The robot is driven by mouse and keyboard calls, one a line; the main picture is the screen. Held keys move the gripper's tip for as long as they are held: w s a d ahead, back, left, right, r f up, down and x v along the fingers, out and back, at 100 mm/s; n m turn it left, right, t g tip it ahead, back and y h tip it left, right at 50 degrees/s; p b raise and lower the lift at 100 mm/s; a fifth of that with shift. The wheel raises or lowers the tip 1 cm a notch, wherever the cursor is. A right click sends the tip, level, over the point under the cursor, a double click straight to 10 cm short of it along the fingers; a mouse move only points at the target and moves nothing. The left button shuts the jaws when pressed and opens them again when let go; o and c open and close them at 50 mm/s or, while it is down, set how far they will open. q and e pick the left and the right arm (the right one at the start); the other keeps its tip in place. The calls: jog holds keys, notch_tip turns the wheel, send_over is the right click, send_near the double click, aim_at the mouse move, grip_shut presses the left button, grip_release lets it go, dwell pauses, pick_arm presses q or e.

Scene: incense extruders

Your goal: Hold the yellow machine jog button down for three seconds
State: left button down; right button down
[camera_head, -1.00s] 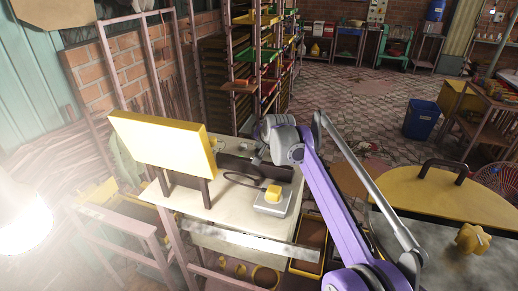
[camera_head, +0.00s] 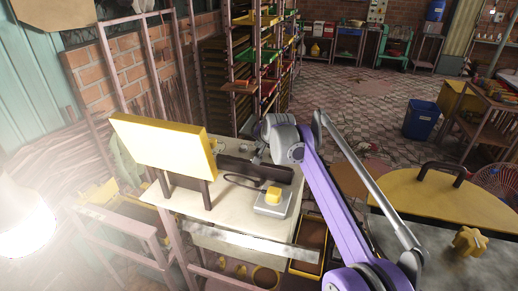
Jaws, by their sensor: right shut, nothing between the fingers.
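The yellow jog button (camera_head: 273,195) sits on a small grey box (camera_head: 266,208) near the front right of a pale worktable (camera_head: 195,204). My right arm reaches in from the lower right. My right gripper (camera_head: 257,160) is small and partly hidden at the table's far side, behind and above the button. It is apart from the button and shut with nothing in it. My left gripper is out of view.
A large yellow panel (camera_head: 160,146) stands on dark legs to the left of the button. A dark cable (camera_head: 238,181) and a dark bar (camera_head: 262,170) lie behind the box. A yellow-topped machine (camera_head: 440,200) stands at the right.

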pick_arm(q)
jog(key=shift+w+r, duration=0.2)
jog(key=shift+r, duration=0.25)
pick_arm(e)
jog(key=shift+r, duration=0.45)
jog(key=shift+r, duration=0.1)
